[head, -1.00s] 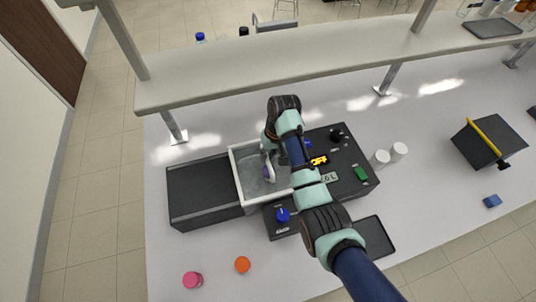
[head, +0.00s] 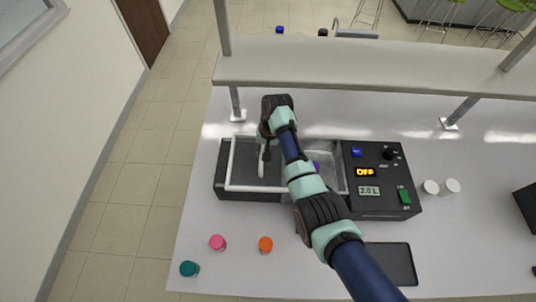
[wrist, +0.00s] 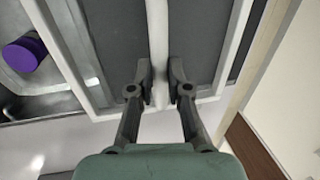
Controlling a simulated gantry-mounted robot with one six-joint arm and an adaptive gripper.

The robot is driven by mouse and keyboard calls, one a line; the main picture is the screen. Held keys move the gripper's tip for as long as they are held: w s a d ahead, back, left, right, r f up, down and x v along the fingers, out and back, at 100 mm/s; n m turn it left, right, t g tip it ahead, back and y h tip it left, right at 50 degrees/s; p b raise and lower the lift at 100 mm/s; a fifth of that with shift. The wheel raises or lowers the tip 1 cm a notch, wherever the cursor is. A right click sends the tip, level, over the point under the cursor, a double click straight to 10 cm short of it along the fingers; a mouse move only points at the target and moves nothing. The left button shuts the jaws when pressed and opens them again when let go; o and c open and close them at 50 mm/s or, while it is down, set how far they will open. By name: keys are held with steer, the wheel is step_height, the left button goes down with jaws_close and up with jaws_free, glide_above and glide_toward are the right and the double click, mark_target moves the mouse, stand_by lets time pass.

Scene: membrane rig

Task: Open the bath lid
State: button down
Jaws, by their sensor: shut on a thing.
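The bath lid (head: 230,165) is a clear pane in a white frame, lying over the dark panel on the left of the bath unit. In the wrist view its white frame (wrist: 236,50) crosses the picture at a slant. My gripper (wrist: 160,88) is shut on the lid's white bar handle (wrist: 157,35), one finger on each side. In the head view the handle (head: 262,163) shows just below my wrist. The steel bath (head: 328,157) is uncovered, at least in its right part, with a purple-capped item (wrist: 25,53) inside. My arm hides part of the bath.
The control panel (head: 381,165) at right reads OFF and 2.0 L. Pink (head: 217,242), orange (head: 265,244) and teal (head: 189,268) caps stand in front. A shelf (head: 370,75) runs behind. White cups and a dark tray (head: 392,263) are at right.

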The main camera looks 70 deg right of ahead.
mark_target(255, 158)
steer(key=shift+w+a, duration=0.3)
steer(key=shift+w, duration=0.45)
steer(key=shift+w+a, duration=0.25)
steer(key=shift+w, duration=0.5)
steer(key=c, duration=1.1)
jaws_free()
steer(key=r, duration=0.4)
steer(key=s+r, duration=0.1)
steer(key=r, duration=0.3)
steer(key=s+d+r, duration=0.1)
steer(key=r, duration=0.3)
steer(key=shift+s, duration=0.1)
